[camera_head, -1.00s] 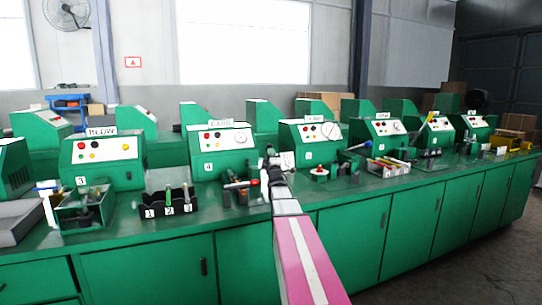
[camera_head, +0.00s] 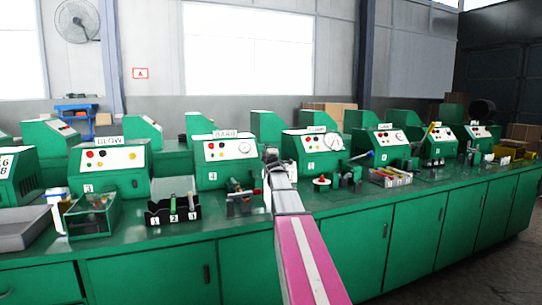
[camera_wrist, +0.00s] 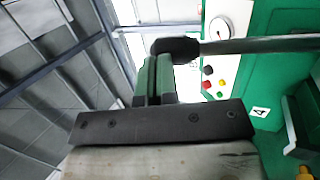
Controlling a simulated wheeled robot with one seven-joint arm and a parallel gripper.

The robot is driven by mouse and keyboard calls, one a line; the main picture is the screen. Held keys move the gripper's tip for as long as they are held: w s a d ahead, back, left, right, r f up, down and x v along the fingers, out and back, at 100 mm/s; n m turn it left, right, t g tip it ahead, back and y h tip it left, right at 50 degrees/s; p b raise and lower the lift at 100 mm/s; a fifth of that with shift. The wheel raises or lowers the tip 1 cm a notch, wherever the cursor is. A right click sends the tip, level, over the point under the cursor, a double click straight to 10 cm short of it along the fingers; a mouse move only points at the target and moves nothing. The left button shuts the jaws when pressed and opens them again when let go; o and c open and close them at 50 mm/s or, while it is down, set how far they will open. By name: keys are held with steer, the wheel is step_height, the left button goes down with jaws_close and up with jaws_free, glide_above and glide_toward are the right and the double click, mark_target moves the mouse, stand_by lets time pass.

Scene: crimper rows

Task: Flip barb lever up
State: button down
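The barb machine (camera_head: 226,162) is a green box with a white sloped panel, a BARB sign and the number 4. Its lever (camera_wrist: 262,45) shows in the wrist view as a grey rod with a black knob (camera_wrist: 176,48), running out of the right edge, so its base is hidden. My gripper (camera_wrist: 156,72) has its fingers close together, with only a thin gap between them. The fingertips are right by the knob; I cannot tell whether they touch it. In the head view my gripper (camera_head: 271,157) is at the machine's right side.
A black rack (camera_head: 173,212) with numbered slots holds tools left of the machine. A clear-sided green box (camera_head: 92,217) stands further left. Another machine (camera_head: 312,157) with a dial stands close on the right. The green bench (camera_head: 245,228) has a bare strip in front.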

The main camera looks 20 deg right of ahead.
steer(key=a+x, duration=0.1)
steer(key=x, duration=0.7)
steer(key=shift+w+f, duration=0.2)
steer(key=shift+f, duration=0.1)
steer(key=shift+w+a+r, duration=0.1)
steer(key=shift+w, duration=0.15)
steer(key=s+a+r, duration=0.1)
steer(key=s, duration=1.4)
steer(key=shift+a+r, duration=0.15)
steer(key=shift+a, duration=0.25)
steer(key=shift+s, duration=0.1)
